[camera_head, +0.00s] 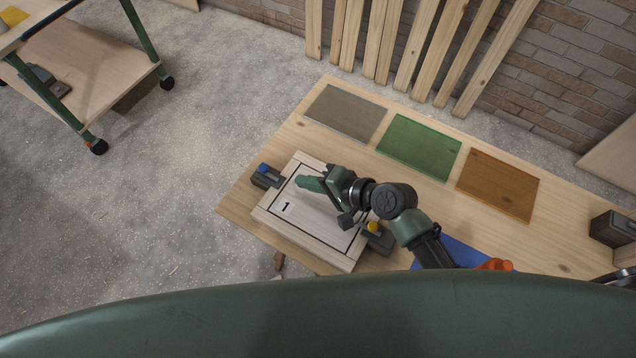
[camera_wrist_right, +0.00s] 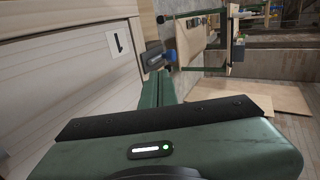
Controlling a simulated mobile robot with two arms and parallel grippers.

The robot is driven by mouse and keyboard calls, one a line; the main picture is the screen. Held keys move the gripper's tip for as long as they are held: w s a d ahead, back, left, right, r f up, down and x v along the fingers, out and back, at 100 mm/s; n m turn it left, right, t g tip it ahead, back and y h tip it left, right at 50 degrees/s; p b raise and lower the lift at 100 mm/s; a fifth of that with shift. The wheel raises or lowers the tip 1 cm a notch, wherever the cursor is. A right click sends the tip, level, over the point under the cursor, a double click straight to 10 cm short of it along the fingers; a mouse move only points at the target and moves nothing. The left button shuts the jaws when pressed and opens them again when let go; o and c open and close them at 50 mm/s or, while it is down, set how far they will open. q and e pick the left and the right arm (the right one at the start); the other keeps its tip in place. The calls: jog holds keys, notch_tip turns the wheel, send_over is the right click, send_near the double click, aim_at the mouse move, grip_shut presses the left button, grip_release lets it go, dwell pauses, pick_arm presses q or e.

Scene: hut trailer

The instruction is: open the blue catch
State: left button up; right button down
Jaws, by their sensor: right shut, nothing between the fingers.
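The blue catch (camera_head: 263,169) is a dark block with a grey bar and a blue knob, at the left edge of a pale wooden panel (camera_head: 275,221) marked 1. In the right wrist view the blue knob (camera_wrist_right: 170,55) shows just beyond my fingers. My right gripper (camera_head: 301,183) is shut and empty, over the panel, to the right of the blue catch and apart from it in the head view. Its green fingers (camera_wrist_right: 158,90) also show in the wrist view. My left gripper is not in view.
A yellow-knobbed catch (camera_head: 374,228) sits at the panel's right edge, close to my right arm. Grey (camera_head: 345,112), green (camera_head: 420,147) and orange (camera_head: 497,185) plates lie along the back of the wooden table (camera_head: 240,200). A wheeled cart (camera_head: 90,75) stands far left.

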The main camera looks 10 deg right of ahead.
jog(key=v, duration=0.3)
jog(key=shift+s+d+f, duration=0.1)
jog(key=shift+f, duration=0.05)
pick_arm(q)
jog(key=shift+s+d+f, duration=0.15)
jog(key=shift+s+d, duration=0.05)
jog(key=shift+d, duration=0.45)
pick_arm(e)
jog(key=shift+s+d+r, duration=0.1)
jog(key=shift+d+r, duration=0.05)
jog(key=shift+r, duration=0.1)
jog(key=shift+r, duration=0.1)
